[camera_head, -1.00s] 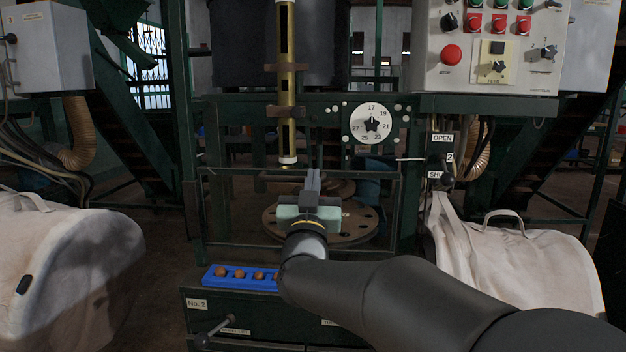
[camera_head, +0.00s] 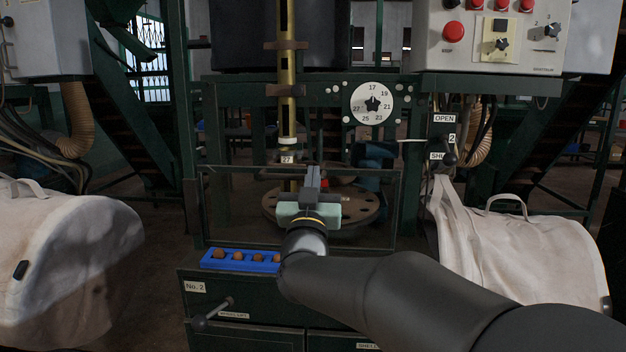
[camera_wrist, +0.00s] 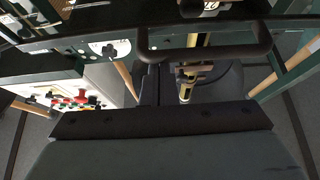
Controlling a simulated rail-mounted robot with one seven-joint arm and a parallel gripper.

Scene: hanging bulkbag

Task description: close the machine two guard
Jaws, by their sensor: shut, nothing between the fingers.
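The machine two guard (camera_head: 232,205) is a clear panel in a thin dark frame across the front of the machine, above the drawer labelled No. 2. Its top bar is below the dial, and its lower edge is just above the blue tray. A dark bar handle (camera_head: 270,178) shows behind my gripper (camera_head: 312,172); it is large in the wrist view (camera_wrist: 210,52). My gripper is shut and empty, with its fingertips (camera_wrist: 155,75) at the handle's left part in the wrist view. I cannot tell whether they touch it. My forearm hides part of the guard's lower edge.
A blue tray (camera_head: 211,263) with brown balls sits on the ledge. Behind the guard is a round perforated table (camera_head: 355,210). An OPEN/SHUT lever (camera_head: 450,158) is at the right, near the SHUT label. Pale bags (camera_head: 65,250) flank both sides. A control panel (camera_head: 480,55) hangs upper right.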

